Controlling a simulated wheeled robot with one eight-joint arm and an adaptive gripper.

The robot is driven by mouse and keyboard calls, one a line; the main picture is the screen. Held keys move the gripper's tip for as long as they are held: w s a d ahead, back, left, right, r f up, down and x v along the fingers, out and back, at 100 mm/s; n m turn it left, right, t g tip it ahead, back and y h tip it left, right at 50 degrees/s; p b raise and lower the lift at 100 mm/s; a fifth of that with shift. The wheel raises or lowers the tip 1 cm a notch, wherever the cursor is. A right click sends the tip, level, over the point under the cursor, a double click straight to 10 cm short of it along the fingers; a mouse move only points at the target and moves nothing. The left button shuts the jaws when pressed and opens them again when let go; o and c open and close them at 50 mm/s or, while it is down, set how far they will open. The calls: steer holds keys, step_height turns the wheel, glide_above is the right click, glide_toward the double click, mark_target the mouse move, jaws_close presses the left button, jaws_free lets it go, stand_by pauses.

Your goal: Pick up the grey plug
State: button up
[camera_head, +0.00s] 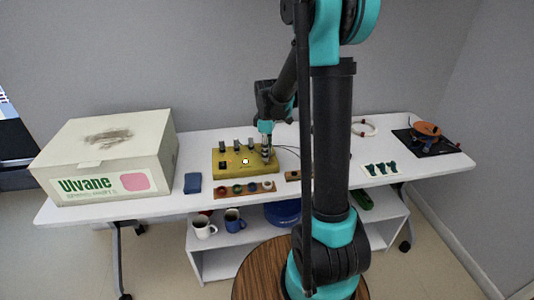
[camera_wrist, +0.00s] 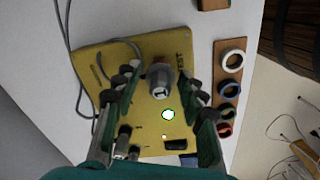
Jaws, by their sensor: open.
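A grey, round-topped piece (camera_wrist: 160,82) with a reddish base stands on the yellow test box (camera_wrist: 105,62); it looks like the grey plug. The box lies on the white table in the head view (camera_head: 222,170). My gripper (camera_head: 266,158) is over the right part of the box. In the wrist view my gripper (camera_wrist: 158,72) is open, with one finger on each side of the grey piece and a gap to each. In the head view the gripper hides this piece. Other grey plugs (camera_head: 236,145) stand along the box's back edge.
A lit round lamp (camera_wrist: 168,114) is close to the grey piece. A wooden strip with coloured rings (camera_head: 245,188) lies before the box. Cables (camera_wrist: 65,45) run behind it. A large Ulvane carton (camera_head: 105,160) and a blue block (camera_head: 193,183) are left.

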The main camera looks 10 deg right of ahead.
steer(key=shift+f, duration=0.2)
steer(key=c, duration=0.8)
step_height(320, 180, up, 20)
stand_by(0.3)
steer(key=shift+r, duration=2)
